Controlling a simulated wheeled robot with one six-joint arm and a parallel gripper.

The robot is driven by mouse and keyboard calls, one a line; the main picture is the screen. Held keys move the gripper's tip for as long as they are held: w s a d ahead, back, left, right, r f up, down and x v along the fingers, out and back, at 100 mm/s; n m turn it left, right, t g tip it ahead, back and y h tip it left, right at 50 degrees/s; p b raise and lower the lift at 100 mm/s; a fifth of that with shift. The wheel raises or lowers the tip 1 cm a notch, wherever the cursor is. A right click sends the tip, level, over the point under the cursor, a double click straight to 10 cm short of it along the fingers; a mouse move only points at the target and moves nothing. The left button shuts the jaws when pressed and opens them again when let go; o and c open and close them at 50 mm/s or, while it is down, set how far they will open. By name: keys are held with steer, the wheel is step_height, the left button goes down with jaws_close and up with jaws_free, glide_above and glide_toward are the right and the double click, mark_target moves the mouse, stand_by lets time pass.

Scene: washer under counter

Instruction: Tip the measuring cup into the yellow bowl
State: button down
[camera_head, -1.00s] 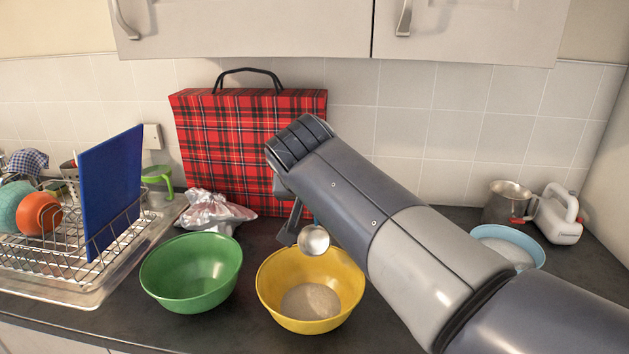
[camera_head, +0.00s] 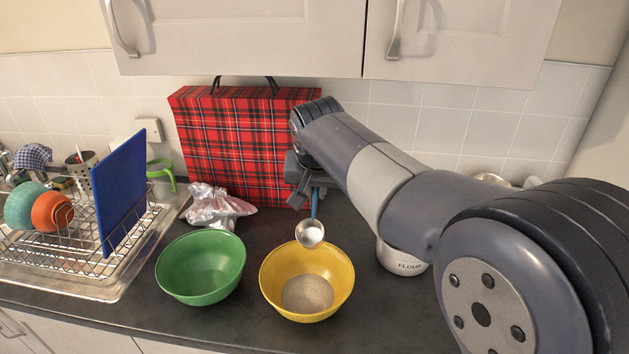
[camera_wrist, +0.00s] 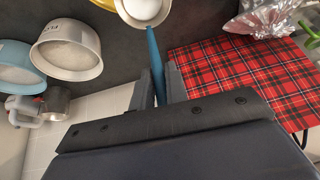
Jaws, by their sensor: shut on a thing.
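The measuring cup (camera_head: 310,235) is a small round metal-looking cup with a blue handle. It is over the back part of the yellow bowl (camera_head: 348,284), apart from it. My gripper (camera_head: 313,192) is shut on the blue handle behind the bowl. In the wrist view the gripper (camera_wrist: 158,90) clasps the handle (camera_wrist: 156,58), and the cup (camera_wrist: 143,10) shows white contents, cut by the top edge. The yellow bowl stands upright on the counter with a pale grainy heap inside. Only a sliver of it (camera_wrist: 103,3) shows in the wrist view.
A green bowl (camera_head: 200,268) stands left of the yellow one. A flour canister (camera_head: 402,262) is to the right, partly behind my arm. A tartan case (camera_head: 235,140), a crumpled bag (camera_head: 218,207) and a dish rack (camera_head: 85,240) are behind and left. The wrist view shows a metal jug (camera_wrist: 45,103).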

steer(key=w+g+p, duration=0.1)
steer(key=p, duration=0.2)
steer(key=w+f+g+y+p, duration=0.1)
steer(key=g+p, duration=0.1)
steer(key=w+d+f+g+p, duration=0.1)
steer(key=g+p, duration=0.1)
steer(key=p, duration=0.1)
steer(key=shift+w+y+p, duration=0.1)
steer(key=shift+y+p, duration=0.25)
steer(key=shift+y, duration=0.05)
stand_by(0.3)
stand_by(0.6)
